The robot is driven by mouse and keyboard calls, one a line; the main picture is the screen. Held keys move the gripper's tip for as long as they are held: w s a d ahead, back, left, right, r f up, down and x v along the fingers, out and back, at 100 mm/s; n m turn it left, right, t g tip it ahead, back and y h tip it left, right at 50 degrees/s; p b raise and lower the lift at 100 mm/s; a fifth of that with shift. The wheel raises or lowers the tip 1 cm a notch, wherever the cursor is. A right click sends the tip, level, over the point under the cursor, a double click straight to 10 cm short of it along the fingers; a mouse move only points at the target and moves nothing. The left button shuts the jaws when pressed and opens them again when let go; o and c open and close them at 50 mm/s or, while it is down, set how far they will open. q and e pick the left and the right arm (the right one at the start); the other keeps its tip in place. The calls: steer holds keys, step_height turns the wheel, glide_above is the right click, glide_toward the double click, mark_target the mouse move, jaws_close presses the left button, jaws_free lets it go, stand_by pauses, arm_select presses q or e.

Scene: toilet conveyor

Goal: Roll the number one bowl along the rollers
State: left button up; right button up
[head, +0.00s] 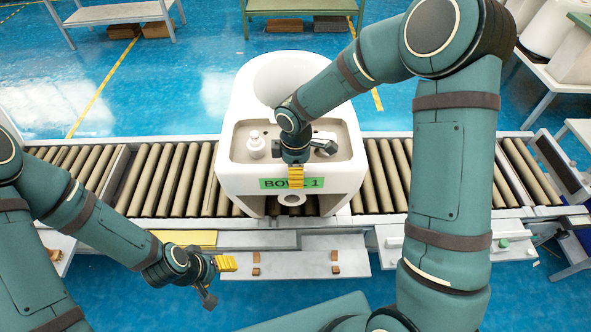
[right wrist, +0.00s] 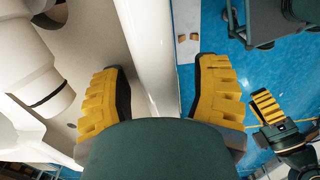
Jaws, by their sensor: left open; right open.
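The number one bowl (head: 235,172) is a white toilet bowl with a green label reading BOWL 1, partly covered by my gripper. It stands upright on the roller conveyor (head: 170,180). My right gripper (head: 295,178) is at the bowl's front rim, above the label. In the right wrist view my right gripper (right wrist: 158,75) is open, with one yellow finger on each side of the bowl's white wall (right wrist: 150,50); firm contact cannot be told. My left gripper (head: 217,268) is open and empty, in front of the conveyor and left of the bowl.
A white bottle-like fitting (head: 255,145) stands in the bowl's recessed top. Rollers are clear on both sides of the bowl. A grey step plate (head: 310,262) with small brown blocks lies in front. A table with white ware (head: 550,30) stands at the far right.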

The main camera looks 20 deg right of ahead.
steer(key=shift+c, duration=0.2)
jaws_close()
